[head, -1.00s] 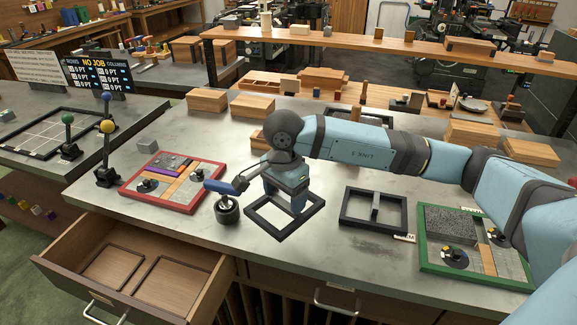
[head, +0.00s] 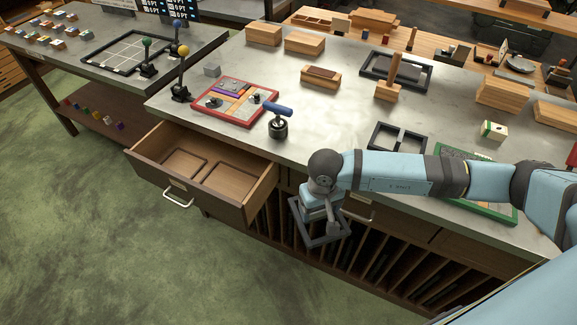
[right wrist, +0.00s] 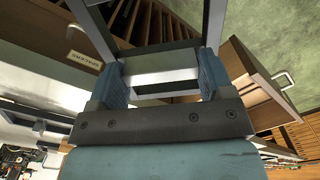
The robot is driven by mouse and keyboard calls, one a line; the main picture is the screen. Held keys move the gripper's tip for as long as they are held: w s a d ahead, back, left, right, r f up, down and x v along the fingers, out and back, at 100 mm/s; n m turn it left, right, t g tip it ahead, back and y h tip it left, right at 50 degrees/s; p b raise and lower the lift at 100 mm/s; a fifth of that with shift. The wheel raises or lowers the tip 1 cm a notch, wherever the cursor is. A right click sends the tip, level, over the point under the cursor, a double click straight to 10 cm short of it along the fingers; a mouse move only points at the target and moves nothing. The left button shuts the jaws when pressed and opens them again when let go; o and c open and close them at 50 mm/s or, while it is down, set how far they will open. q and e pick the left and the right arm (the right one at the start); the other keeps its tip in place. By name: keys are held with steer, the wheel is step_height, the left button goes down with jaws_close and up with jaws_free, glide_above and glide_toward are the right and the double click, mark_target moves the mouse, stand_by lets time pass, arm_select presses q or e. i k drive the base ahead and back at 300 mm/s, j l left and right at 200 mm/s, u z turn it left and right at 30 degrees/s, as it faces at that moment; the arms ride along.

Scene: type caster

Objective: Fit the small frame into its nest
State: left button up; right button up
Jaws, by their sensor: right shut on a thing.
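My right gripper (head: 325,212) is shut on a dark square frame (head: 330,242), holding it in front of the bench, right of the open drawer. In the right wrist view the frame's near bar (right wrist: 160,66) lies between the two blue fingers of the right gripper (right wrist: 160,82). The open drawer (head: 200,175) has two rectangular outlined recesses in its floor, a left one (head: 183,163) and a right one (head: 224,180), both empty. I cannot tell which recess matches the frame. My left gripper is not in view.
The bench top (head: 330,120) carries a divided dark frame (head: 397,137), a larger dark frame (head: 395,72), a red-rimmed board (head: 235,101) and a blue-handled tool (head: 278,118). Upright slots (head: 375,255) lie behind the held frame. Green floor (head: 110,230) is open in front.

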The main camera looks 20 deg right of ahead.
mark_target(182, 165)
steer(key=u, duration=0.65)
steer(key=i+j+u, duration=0.1)
steer(key=u, duration=0.2)
steer(key=i+u, duration=0.3)
steer(key=i, duration=4)
steer(key=i+j+z, duration=0.15)
steer(key=i+z, duration=0.35)
steer(key=z, duration=1.05)
